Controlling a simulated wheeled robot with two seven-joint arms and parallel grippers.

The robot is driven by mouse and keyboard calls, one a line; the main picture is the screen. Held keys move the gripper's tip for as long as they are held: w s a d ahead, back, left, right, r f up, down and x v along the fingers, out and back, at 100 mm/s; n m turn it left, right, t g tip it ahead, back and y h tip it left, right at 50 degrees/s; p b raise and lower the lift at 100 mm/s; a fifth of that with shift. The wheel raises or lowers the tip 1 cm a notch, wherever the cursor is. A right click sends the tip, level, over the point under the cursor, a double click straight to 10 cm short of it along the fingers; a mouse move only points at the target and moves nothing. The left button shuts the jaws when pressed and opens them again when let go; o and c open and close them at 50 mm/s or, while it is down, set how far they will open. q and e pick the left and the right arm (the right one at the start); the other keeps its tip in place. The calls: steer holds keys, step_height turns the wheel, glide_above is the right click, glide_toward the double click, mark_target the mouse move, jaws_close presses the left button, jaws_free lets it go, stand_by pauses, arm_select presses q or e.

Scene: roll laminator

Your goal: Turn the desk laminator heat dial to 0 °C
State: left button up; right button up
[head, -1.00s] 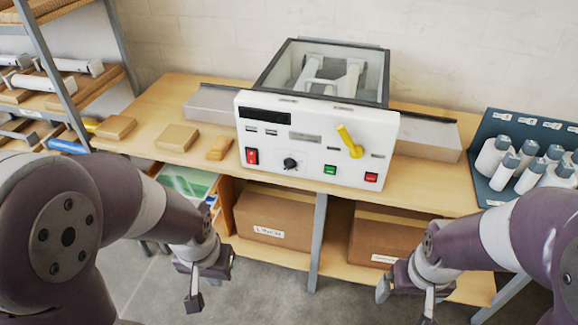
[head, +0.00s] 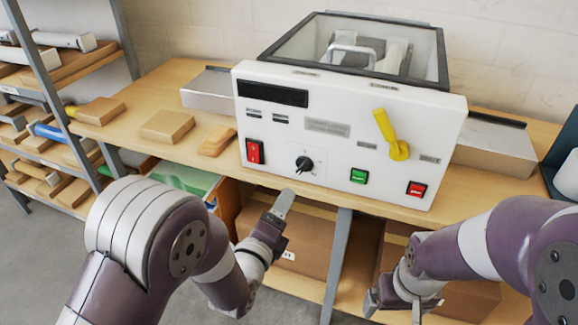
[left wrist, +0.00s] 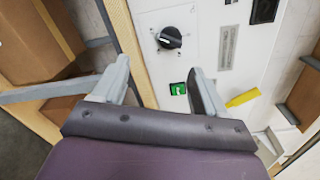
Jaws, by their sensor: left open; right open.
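The laminator (head: 345,125) stands on the wooden bench with its white front panel facing me. Its heat dial (head: 304,164) is a black knob low on the panel, between a red switch and a green button. In the left wrist view the dial (left wrist: 170,37) shows beyond the fingertips, above and between them. My left gripper (head: 277,210) is open and empty, below and left of the dial, apart from it. In the left wrist view its fingers (left wrist: 158,82) are spread. My right gripper (head: 400,306) is open, low in front of the bench. The dial's scale is too small to read.
A red rocker switch (head: 255,151), green button (head: 358,176), red button (head: 417,189) and yellow lever (head: 391,136) surround the dial. Wooden blocks (head: 167,126) lie left of the laminator. Cardboard boxes sit on the lower shelf. A shelf rack stands at left.

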mark_target(299, 169)
arm_select(q)
steer(key=shift+m+t, duration=0.3)
steer(key=shift+m, duration=0.5)
steer(key=x, duration=0.3)
steer(key=r+x, duration=0.1)
steer(key=x, duration=0.3)
steer(key=p+x, duration=0.1)
steer(key=x, duration=0.2)
steer(key=shift+w+d+r, duration=0.2)
steer(key=shift+d+r, duration=0.05)
steer(key=shift+w+d+f, duration=0.1)
steer(key=shift+w+d, duration=0.1)
steer(key=shift+w, duration=0.45)
arm_select(e)
steer(key=shift+s+r, duration=0.5)
steer(key=shift+r, duration=0.1)
arm_select(q)
steer(key=c, duration=1.1)
steer(key=shift+o, duration=0.2)
arm_select(e)
steer(key=shift+f, duration=0.15)
